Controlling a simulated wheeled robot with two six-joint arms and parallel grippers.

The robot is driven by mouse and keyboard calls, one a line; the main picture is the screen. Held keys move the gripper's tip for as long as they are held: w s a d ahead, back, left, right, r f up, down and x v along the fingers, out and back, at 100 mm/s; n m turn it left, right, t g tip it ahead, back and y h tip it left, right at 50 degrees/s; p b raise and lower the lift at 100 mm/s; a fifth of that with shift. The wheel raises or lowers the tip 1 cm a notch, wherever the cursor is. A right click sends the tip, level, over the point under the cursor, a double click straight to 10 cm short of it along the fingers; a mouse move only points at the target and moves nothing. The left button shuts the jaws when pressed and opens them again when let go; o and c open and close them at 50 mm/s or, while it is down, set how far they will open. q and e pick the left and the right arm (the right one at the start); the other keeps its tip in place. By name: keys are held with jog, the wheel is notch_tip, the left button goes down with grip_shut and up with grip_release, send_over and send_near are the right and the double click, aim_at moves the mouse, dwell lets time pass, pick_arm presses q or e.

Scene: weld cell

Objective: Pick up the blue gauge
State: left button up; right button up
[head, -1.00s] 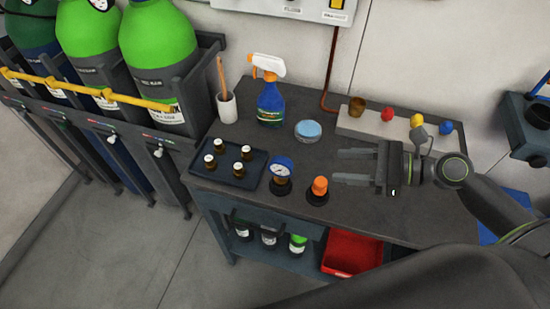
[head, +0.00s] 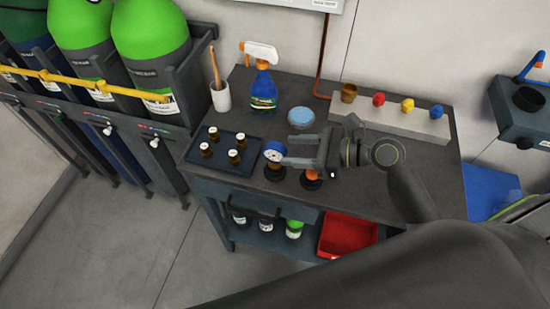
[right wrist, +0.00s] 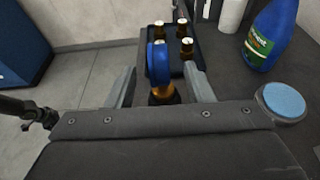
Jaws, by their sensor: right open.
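The blue gauge (head: 274,152) has a blue rim, a white face and a brass-coloured stem, and stands upright on the dark bench near its front edge. My right gripper (head: 286,152) is open beside it, its fingers pointing left toward the gauge. In the right wrist view the gauge (right wrist: 159,68) is seen edge-on, between the two fingers of the right gripper (right wrist: 160,88). I cannot tell whether either finger touches it. My left gripper is not in view.
A dark tray (head: 222,164) with several small bottles lies just left of the gauge. An orange-topped part (head: 311,175) is partly hidden below my gripper. A blue-lidded round tin (head: 301,116) and a spray bottle (head: 263,85) stand behind. A grey block (head: 392,120) holds several coloured knobs.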

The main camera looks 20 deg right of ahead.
aim_at(268, 148)
jog(key=shift+x, duration=0.85)
jog(key=x, duration=0.2)
jog(key=p+x, duration=0.1)
jog(key=x, duration=0.1)
jog(key=shift+w+a+r, duration=0.1)
jog(key=shift+a+r, duration=0.1)
jog(key=shift+r, duration=0.15)
jog(key=shift+w+a+f, duration=0.2)
jog(key=shift+w+a, duration=0.05)
jog(key=shift+a, duration=0.15)
grip_shut()
